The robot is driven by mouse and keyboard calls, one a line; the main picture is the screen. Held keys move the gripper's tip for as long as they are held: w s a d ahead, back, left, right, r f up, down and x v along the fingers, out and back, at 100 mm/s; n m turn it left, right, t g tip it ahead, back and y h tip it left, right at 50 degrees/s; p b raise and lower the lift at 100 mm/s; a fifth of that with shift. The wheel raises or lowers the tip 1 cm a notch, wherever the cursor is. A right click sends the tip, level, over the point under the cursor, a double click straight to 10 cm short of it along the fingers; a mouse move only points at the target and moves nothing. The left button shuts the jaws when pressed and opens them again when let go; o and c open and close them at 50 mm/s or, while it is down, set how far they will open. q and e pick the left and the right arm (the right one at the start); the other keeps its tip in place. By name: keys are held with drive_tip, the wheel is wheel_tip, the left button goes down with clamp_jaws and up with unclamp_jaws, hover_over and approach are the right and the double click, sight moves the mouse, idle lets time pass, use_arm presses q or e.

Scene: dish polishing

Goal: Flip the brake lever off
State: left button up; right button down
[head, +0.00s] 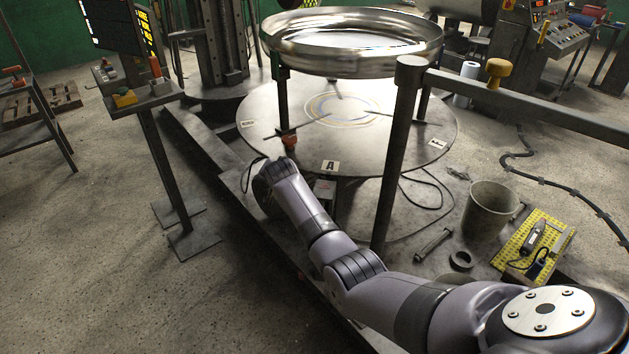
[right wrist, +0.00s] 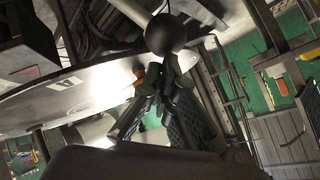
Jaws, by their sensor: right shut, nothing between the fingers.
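In the right wrist view a round black knob (right wrist: 166,33) on a thin stem sits just beyond my right gripper's fingertips (right wrist: 160,80); it looks like the brake lever's end. The fingers are shut with nothing between them. I cannot tell whether they touch the knob. In the head view my right arm reaches from the lower right to the edge of the round turntable (head: 440,130), near its "A" plate (head: 330,166). The wrist hides the fingers there, and I cannot make out the lever. My left gripper is out of view.
A large shiny metal dish (head: 352,66) stands above the turntable. A grey post with a rail (head: 392,165) rises beside my right arm. A bucket (head: 489,209) and a yellow tray (head: 513,243) lie to the right. A control stand (head: 158,150) is at left, with bare floor in front.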

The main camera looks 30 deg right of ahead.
sight(263, 179)
drive_tip(key=shift+w+a+f+b, duration=0.75)
drive_tip(key=shift+w+a, duration=0.1)
drive_tip(key=shift+w, duration=0.1)
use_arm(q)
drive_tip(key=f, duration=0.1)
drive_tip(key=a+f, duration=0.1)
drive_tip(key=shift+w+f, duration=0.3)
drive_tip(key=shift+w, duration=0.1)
use_arm(e)
drive_tip(key=shift+w+a+r, duration=0.1)
drive_tip(key=shift+w+a, duration=0.05)
drive_tip(key=shift+a, duration=0.05)
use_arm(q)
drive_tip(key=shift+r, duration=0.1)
